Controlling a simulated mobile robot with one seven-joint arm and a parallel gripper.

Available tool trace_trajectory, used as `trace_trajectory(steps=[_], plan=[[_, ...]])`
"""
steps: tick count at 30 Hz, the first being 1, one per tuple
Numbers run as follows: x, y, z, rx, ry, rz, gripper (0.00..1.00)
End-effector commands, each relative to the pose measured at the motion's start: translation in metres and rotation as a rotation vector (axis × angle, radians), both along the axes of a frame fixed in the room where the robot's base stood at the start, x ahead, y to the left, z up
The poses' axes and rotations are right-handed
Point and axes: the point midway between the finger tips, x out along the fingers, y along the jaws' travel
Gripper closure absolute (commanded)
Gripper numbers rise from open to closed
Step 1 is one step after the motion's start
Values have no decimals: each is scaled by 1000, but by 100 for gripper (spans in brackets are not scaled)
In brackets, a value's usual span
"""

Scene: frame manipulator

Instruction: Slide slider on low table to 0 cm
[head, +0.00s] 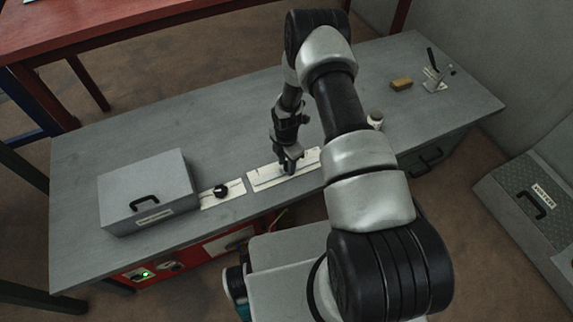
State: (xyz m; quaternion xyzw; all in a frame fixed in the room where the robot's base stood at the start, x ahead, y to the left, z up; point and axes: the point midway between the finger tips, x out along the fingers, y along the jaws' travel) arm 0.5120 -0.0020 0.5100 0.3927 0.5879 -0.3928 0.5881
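The low grey table (400,130) runs across the view. A long white plate (262,181) with a dark line along it lies near its front edge and looks like the slider's track. My gripper (288,167) points down over the middle of this plate, at or just above its surface. The slider's handle cannot be made out; the gripper may be hiding it. The right end of the plate passes behind my arm. The fingers are too small and dark to tell whether they are open or hold anything.
A white plate with a black knob (222,190) lies just left of the track. A grey box with a handle (150,190) stands further left. A brown block (401,84) and a lever on a base (436,78) sit at the right. The table's back middle is clear.

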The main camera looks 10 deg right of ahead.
Motion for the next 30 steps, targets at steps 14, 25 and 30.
trace_trajectory(steps=[14,25,30], plan=[[0,0,-1,0,0,0,100],[-6,33,-3,1,2,7,100],[-15,76,-3,2,1,7,100]])
